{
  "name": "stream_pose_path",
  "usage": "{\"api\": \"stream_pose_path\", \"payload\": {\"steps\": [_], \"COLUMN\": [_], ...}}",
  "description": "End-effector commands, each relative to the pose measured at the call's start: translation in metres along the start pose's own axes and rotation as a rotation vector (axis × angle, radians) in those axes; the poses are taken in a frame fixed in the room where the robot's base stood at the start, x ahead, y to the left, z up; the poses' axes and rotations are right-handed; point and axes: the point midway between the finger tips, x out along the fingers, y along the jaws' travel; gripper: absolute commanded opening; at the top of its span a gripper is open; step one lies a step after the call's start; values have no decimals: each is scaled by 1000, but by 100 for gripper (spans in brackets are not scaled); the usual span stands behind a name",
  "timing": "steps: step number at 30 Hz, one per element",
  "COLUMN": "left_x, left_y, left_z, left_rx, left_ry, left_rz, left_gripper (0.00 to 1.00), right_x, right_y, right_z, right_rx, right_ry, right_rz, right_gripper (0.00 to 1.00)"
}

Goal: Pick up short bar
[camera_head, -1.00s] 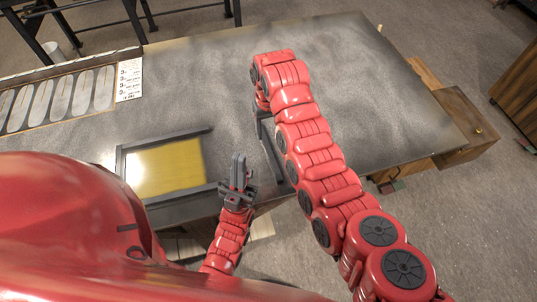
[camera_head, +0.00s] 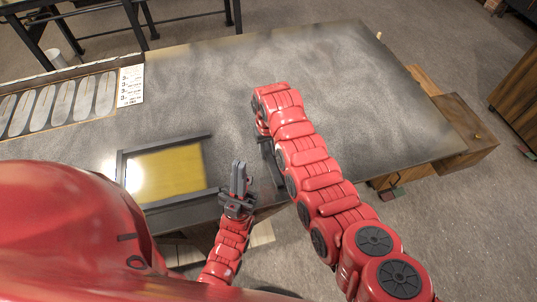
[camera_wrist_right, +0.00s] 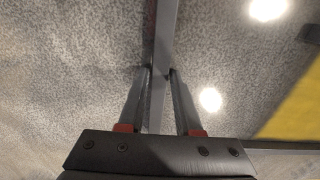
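The short bar (camera_head: 277,170) is a thin dark grey bar on the table, to the right of the yellow panel; my right arm covers part of it. In the right wrist view the bar (camera_wrist_right: 160,60) runs away between my right gripper's fingers (camera_wrist_right: 160,75). The fingers are apart, one on each side of the bar, with the tips close to it. In the head view the right gripper (camera_head: 266,138) is mostly hidden under its own arm. My left gripper (camera_head: 240,180) points up near the table's front edge, holding nothing I can see; its finger gap is unclear.
A yellow panel (camera_head: 165,170) lies left of my left gripper, with dark bars along its top (camera_head: 170,144), left and front sides. A board with oval slots (camera_head: 60,102) and a printed sheet (camera_head: 131,86) lie at the far left. The table's (camera_head: 330,65) back and right are clear.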

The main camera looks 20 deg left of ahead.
Motion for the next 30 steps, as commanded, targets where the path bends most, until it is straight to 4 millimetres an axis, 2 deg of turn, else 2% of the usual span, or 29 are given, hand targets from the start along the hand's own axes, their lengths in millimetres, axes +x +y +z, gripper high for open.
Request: {"api": "stream_pose_path", "payload": {"steps": [1,5,30], "left_x": [0,0,0], "left_y": [0,0,0], "left_z": [0,0,0], "left_rx": [0,0,0], "left_ry": [0,0,0], "left_rz": [0,0,0], "left_gripper": [0,0,0], "right_x": [0,0,0], "right_y": [0,0,0], "right_z": [0,0,0], "right_rx": [0,0,1], "right_ry": [0,0,0], "right_rz": [0,0,0], "right_gripper": [22,0,0]}}
